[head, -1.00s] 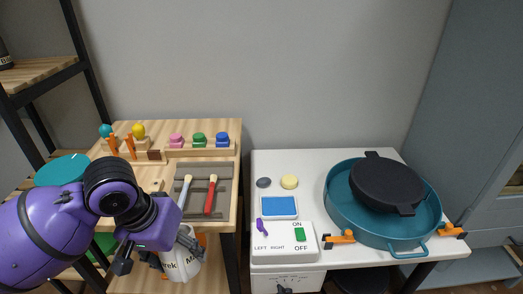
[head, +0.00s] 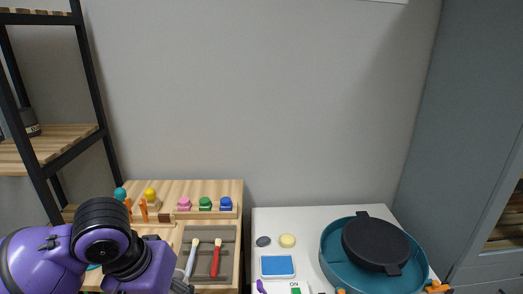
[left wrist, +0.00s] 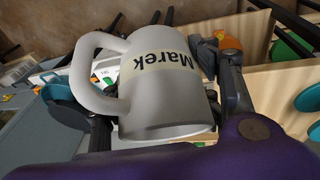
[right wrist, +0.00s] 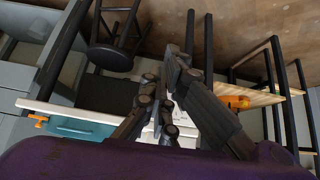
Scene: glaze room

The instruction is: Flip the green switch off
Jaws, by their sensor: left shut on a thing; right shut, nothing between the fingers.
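The green switch (head: 296,291) sits on a white panel at the bottom edge of the head view, with "ON" printed above it. Its lower part is cut off, so I cannot tell its position. My left gripper (left wrist: 190,75) is shut on a white mug (left wrist: 165,105) labelled "Marek", as the left wrist view shows. The mug is below the head view. My right gripper (right wrist: 172,75) is shut and empty. It shows only in its own wrist view, away from the switch.
A purple switch (head: 261,286) sits left of the green one. A teal basin (head: 335,279) with a black pan (head: 375,243) stands to the right. A wooden bench (head: 215,187) holds brushes and stamps.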

